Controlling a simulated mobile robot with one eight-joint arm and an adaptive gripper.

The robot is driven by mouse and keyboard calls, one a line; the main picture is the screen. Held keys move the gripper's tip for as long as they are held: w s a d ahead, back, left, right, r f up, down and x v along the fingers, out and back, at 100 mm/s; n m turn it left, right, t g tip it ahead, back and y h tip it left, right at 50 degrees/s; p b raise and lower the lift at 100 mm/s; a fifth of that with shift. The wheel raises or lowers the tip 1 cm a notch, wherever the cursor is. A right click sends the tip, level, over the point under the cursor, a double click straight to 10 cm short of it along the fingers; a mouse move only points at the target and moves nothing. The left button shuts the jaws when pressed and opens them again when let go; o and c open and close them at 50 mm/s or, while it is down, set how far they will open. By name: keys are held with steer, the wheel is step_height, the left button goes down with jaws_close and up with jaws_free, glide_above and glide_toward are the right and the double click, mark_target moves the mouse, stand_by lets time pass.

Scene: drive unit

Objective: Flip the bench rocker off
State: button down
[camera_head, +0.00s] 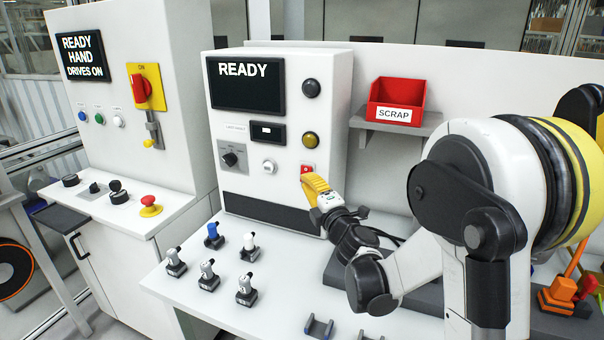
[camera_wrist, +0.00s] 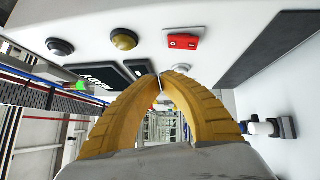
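A red rocker switch (camera_head: 308,169) with white marks sits low on the right of the bench panel's front face. In the wrist view the same red rocker (camera_wrist: 184,41) shows above and a little right of the fingertips. Which side of it is pressed is too small to tell. My gripper (camera_head: 304,178) has yellow fingers and is just in front of the panel, right below the rocker. In the wrist view the fingertips (camera_wrist: 158,82) meet, with nothing held between them. Contact with the panel cannot be told.
A yellow button (camera_head: 309,139) and a black button (camera_head: 311,88) are above the rocker. The bench display (camera_head: 246,84) reads READY. A red scrap bin (camera_head: 397,101) is on a shelf to the right. Several small toggle parts (camera_head: 247,247) stand on the white bench at front left.

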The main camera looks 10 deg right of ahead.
steer(key=shift+s+d+r+p, duration=0.15)
steer(key=shift+s, duration=1.05)
steer(key=shift+s+d+r+p, duration=0.15)
steer(key=shift+s, duration=1)
